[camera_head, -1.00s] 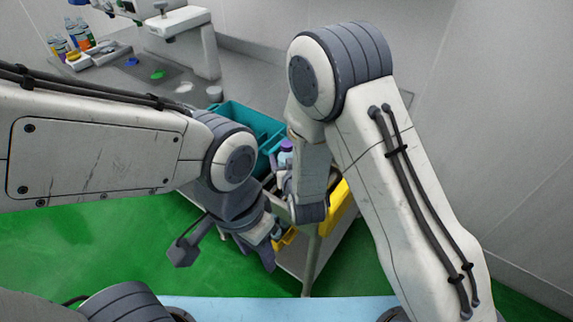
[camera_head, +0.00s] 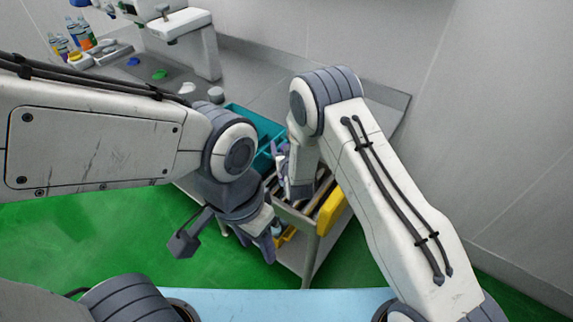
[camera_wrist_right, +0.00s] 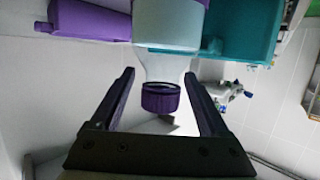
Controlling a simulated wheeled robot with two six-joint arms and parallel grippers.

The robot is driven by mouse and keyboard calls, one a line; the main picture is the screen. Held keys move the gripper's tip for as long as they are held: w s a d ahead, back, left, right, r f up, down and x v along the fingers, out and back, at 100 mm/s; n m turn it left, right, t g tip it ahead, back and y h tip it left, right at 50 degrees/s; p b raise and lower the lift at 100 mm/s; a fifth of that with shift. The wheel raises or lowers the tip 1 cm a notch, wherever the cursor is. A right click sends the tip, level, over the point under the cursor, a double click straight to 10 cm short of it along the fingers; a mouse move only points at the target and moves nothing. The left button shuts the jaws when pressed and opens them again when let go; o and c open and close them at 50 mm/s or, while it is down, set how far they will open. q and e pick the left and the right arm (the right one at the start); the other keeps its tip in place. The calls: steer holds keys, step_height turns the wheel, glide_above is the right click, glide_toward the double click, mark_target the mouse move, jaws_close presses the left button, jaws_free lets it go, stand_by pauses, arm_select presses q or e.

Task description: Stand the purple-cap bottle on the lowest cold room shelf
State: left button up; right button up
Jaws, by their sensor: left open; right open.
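The purple-cap bottle shows in the right wrist view, upside down in the picture, with its pale body (camera_wrist_right: 168,25) at the top and its purple cap (camera_wrist_right: 160,98) below. My right gripper (camera_wrist_right: 159,73) is open, with one finger on each side of the cap and neck and gaps visible on both sides. In the head view my right gripper (camera_head: 281,153) is over the cart beside the teal crate, and the bottle cannot be made out there. My left gripper (camera_head: 262,247) is open and low at the cart's near left side, with nothing seen in it.
The cart (camera_head: 296,258) carries a teal crate (camera_head: 265,155) and a yellow part (camera_head: 332,208). A purple object (camera_wrist_right: 90,18) is beside the bottle in the wrist view. A grey counter (camera_head: 150,80) with several bottles is at the back left. No cold room shelf is recognisable.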

steer(key=shift+w, duration=0.2)
jaws_close()
stand_by(1.3)
